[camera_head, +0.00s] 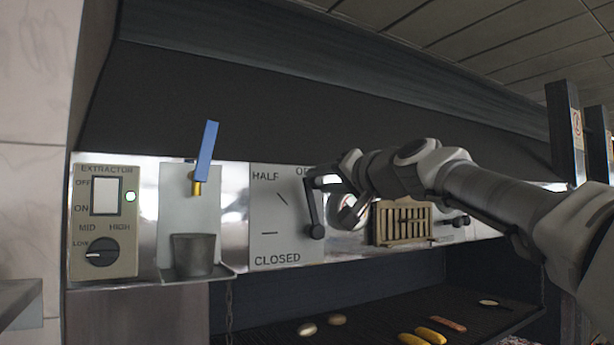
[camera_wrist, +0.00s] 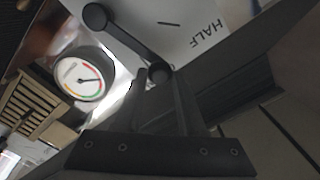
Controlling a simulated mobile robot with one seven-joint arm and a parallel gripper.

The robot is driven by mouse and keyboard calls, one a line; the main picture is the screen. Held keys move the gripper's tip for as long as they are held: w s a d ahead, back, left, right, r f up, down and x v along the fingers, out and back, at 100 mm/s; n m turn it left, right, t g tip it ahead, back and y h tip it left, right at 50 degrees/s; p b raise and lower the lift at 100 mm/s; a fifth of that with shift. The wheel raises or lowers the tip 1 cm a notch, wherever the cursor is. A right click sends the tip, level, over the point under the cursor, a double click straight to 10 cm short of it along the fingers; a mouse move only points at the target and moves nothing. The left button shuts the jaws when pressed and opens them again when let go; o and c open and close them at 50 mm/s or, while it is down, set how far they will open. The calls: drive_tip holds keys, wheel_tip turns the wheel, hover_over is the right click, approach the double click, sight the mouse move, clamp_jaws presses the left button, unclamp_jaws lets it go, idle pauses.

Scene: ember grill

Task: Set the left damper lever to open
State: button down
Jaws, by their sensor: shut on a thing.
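The left damper lever (camera_head: 315,208) is a dark bar on a white plate (camera_head: 262,215) marked HALF, CLOSED and a partly hidden label beginning "O". The bar stands nearly upright from its lower pivot, its knob end near that top label. In the wrist view the lever (camera_wrist: 128,45) runs from its round pivot to a knob (camera_wrist: 159,73) at my fingertips. My gripper (camera_head: 330,182) is shut on the knob; its two fingers also show in the wrist view (camera_wrist: 161,88). The gripper and arm cover part of the plate's upper right.
Left are the extractor panel (camera_head: 105,222), a blue-handled tap (camera_head: 206,152) and a grey cup (camera_head: 193,254). A gauge (camera_wrist: 80,78) and slatted wooden piece (camera_head: 403,238) are to the right. Another dark lever (camera_head: 460,221) lies beyond. Food sits on the grill (camera_head: 380,310) below.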

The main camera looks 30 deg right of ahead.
drive_tip(key=shift+d+r+m+p, duration=0.2)
drive_tip(key=shift+d+m+p, duration=0.55)
drive_tip(key=shift+d+m, duration=0.7)
drive_tip(key=c, duration=0.5)
unclamp_jaws()
drive_tip(key=shift+s+f, duration=0.1)
drive_tip(key=s+b, duration=0.1)
drive_tip(key=s, duration=0.4)
drive_tip(key=s+b, duration=0.1)
drive_tip(key=s, duration=0.5)
drive_tip(key=s+b, duration=0.2)
drive_tip(key=s, duration=0.4)
drive_tip(key=shift+s+d, duration=0.1)
drive_tip(key=shift+d, duration=0.15)
